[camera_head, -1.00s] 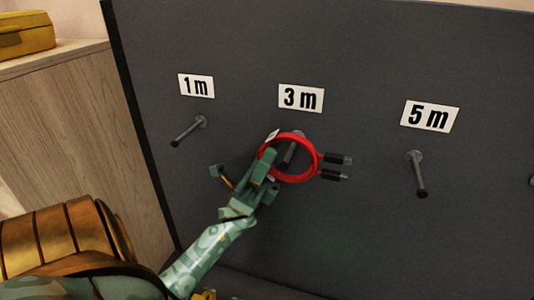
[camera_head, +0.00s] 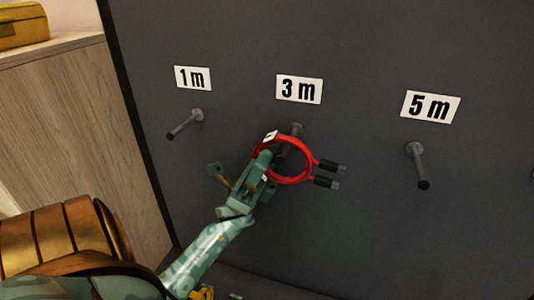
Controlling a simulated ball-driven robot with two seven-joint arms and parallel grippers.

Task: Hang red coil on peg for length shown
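The red coil (camera_head: 309,171) is a ring of cable with a small white tag at its upper left and two black plugs pointing right. It is at the grey peg (camera_head: 297,129) under the "3 m" label (camera_head: 299,89). The peg's base shows above the coil's upper rim, and its shaft runs down into the ring's outline. I cannot tell for sure whether the peg passes through the ring. My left gripper (camera_head: 264,174) is shut on the coil's left side, and its fingers partly hide it. My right gripper is not in view.
The "1 m" peg (camera_head: 184,124) at left and the "5 m" peg (camera_head: 418,168) at right are bare and stick out of the dark wall panel (camera_head: 370,50). A wooden cabinet (camera_head: 80,120) with a yellow case (camera_head: 22,25) stands at far left.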

